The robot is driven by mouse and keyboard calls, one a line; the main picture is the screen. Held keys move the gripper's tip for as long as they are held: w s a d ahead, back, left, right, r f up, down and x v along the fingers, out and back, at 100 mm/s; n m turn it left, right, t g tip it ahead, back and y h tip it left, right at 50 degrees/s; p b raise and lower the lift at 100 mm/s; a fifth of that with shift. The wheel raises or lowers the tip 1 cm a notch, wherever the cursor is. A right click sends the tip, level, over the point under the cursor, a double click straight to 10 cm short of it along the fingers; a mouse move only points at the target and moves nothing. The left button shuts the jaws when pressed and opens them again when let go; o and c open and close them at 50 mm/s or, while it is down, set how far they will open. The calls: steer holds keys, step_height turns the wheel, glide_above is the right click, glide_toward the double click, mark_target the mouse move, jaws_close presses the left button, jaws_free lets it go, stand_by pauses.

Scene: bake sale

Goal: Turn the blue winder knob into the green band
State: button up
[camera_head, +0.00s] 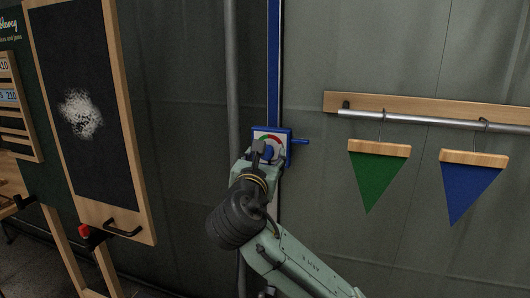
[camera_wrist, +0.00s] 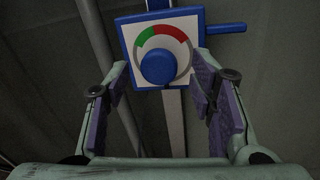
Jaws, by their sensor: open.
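The blue winder knob (camera_wrist: 157,68) is round and sits on a white dial face (camera_wrist: 184,50) in a blue square housing (camera_wrist: 126,27). On the dial, a green band (camera_wrist: 145,37) lies at the upper left and a red band (camera_wrist: 177,32) at the upper right. I cannot make out a pointer on the knob. My gripper (camera_wrist: 159,90) is open, its purple-padded fingers spread to the left and right of the knob, with nothing between them gripped. In the head view, my gripper (camera_head: 261,154) is in front of the winder box (camera_head: 285,134) and hides part of the dial.
A blue handle (camera_head: 300,142) sticks out to the right of the box. A grey pole (camera_head: 232,80) stands just left of it. A rail (camera_head: 430,120) with green (camera_head: 374,178) and blue pennants (camera_head: 468,190) hangs at right. A framed blackboard (camera_head: 90,110) stands at left.

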steer(key=shift+w+d, duration=0.1)
steer(key=shift+w, duration=0.7)
steer(key=shift+c, duration=0.4)
steer(key=c, duration=1)
